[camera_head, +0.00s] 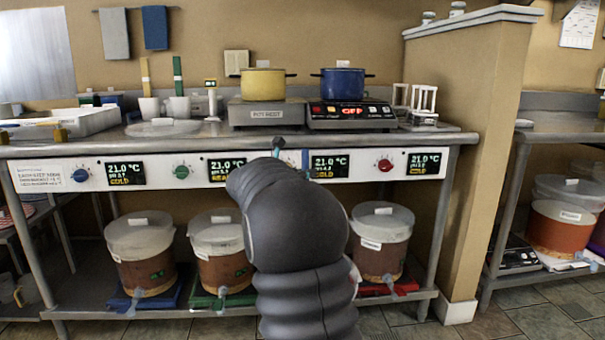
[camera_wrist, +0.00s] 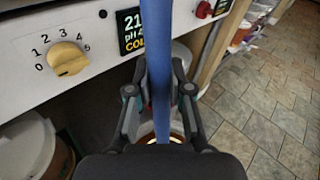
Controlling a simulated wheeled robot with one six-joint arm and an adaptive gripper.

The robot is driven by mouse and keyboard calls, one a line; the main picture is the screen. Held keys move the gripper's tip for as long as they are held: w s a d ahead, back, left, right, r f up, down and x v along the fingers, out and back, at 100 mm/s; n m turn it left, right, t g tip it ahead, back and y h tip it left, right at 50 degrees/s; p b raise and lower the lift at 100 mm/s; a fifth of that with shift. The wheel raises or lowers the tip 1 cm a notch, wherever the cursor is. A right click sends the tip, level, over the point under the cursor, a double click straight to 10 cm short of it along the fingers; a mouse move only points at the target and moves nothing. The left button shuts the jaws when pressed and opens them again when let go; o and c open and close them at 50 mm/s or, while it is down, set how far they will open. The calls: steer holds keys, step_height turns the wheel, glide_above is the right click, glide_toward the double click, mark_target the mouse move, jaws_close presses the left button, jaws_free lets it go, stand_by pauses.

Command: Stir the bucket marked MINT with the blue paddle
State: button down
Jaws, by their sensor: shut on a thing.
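The blue paddle (camera_wrist: 182,35) rises as a long blue shaft through the middle of the wrist view. My gripper (camera_wrist: 160,92) is shut on it, a finger on each side. Below the fingers in the wrist view, a pale rim with orange-brown inside (camera_wrist: 152,138) shows in part. The paddle's lower end is hidden. Lidded buckets (camera_head: 140,250), (camera_head: 217,248) and (camera_head: 381,240) stand on the lower shelf. I cannot read MINT on any label.
The white control panel (camera_head: 265,170) with dials and displays runs along the bench front, close to the paddle. A yellow dial (camera_wrist: 67,58) is left of my gripper. A partition (camera_head: 465,150) is at right. Tiled floor (camera_wrist: 265,100) is clear.

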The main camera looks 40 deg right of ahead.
step_height(320, 180, down, 3)
steer(key=b, duration=0.2)
steer(key=shift+f+b, duration=0.2)
steer(key=shift+b, duration=0.1)
step_height(320, 180, down, 13)
steer(key=b, duration=0.4)
steer(key=shift+r, duration=0.15)
steer(key=shift+s, duration=0.2)
stand_by(0.4)
